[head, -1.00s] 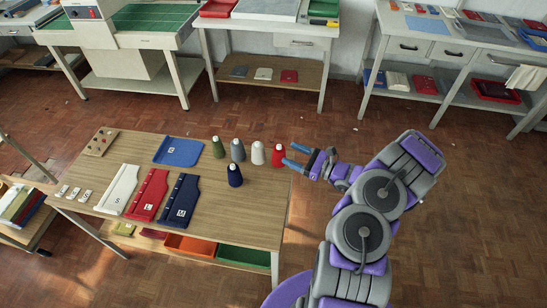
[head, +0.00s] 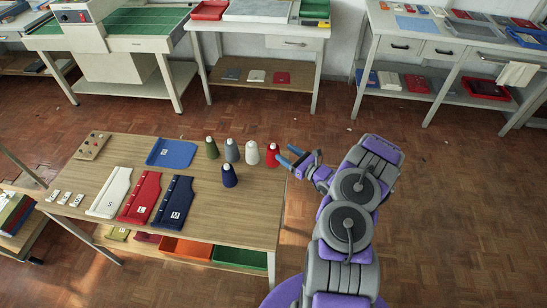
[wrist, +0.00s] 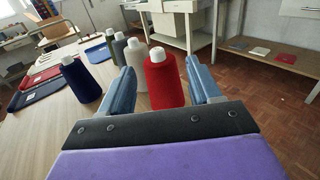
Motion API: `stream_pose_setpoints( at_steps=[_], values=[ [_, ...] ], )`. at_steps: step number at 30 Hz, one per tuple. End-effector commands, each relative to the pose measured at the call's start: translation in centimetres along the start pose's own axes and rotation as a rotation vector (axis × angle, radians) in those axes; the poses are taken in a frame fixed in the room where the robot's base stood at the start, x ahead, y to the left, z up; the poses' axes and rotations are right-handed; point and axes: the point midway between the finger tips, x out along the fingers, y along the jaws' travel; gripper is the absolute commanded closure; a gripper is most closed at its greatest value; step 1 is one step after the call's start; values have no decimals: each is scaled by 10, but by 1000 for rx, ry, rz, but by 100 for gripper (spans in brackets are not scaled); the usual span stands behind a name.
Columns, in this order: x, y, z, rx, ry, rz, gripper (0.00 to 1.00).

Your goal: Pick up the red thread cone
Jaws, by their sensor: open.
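The red thread cone (head: 272,156) stands upright near the right edge of the wooden table (head: 208,222), at the right end of a row of cones. In the wrist view the red cone (wrist: 164,80) shows between my two blue fingers, with its white tip up. My gripper (head: 288,156) is open, just right of the red cone in the head view, with its fingers pointing at it. In the wrist view my gripper (wrist: 164,90) has nothing clamped. I cannot tell whether either finger touches the cone.
A white cone (head: 252,154) stands close left of the red one. A grey cone (head: 232,151), a green cone (head: 212,149) and a navy cone (head: 229,177) stand nearby. Coloured folders and a blue tray (head: 172,153) lie further left. Floor right of the table is clear.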

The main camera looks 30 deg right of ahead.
Motion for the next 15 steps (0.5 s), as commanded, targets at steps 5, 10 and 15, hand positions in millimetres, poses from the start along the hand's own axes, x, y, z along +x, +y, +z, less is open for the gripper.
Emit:
stream_pose_setpoints(
  at_steps=[5,10,15],
  values=[
    [18,0,0,1,-1,0,37],
    [26,0,0,1,-1,1,37],
    [48,2,-2,0,-2,2,37]
  ],
)
